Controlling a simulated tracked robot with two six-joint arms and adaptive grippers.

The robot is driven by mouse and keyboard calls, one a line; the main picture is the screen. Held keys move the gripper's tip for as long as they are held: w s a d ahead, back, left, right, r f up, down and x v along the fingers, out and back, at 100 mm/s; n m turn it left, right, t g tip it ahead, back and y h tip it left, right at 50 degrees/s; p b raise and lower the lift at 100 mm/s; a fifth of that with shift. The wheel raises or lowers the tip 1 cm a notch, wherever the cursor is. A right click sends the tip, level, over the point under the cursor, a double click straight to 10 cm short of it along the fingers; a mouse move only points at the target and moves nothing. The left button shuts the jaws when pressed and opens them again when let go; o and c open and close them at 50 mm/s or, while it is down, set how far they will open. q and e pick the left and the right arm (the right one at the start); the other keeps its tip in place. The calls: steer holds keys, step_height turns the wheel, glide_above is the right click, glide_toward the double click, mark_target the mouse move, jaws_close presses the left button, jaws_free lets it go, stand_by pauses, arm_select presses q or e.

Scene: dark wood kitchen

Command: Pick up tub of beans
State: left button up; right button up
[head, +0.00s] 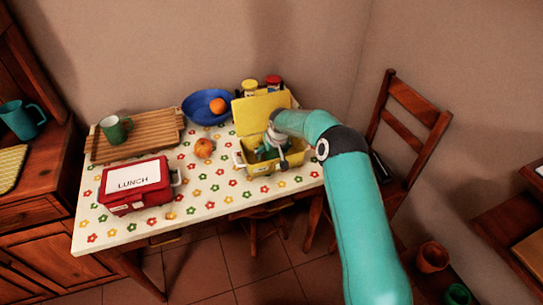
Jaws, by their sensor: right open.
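My right gripper (273,156) is open and reaches down over the open yellow lunch box (243,163) at the right side of the table. Its fingers are at or just inside the box, and I cannot tell whether they touch anything. The box's yellow lid (257,112) stands raised behind the gripper. I cannot make out a tub of beans for sure; the gripper and arm hide much of the box's inside. Two jars, one with a yellow cap (249,86) and one with a red cap (273,81), stand behind the lid. My left gripper is out of view.
A red lunch box (135,202) marked LUNCH stands at the front left of the flowered table. A green mug (114,130) is on a wooden board (158,133). A blue bowl (196,108) holds an orange fruit (218,105). Another round fruit (204,148) lies mid-table.

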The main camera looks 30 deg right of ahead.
stand_by(0.4)
steer(key=c, duration=1.2)
steer(key=shift+c, duration=0.8)
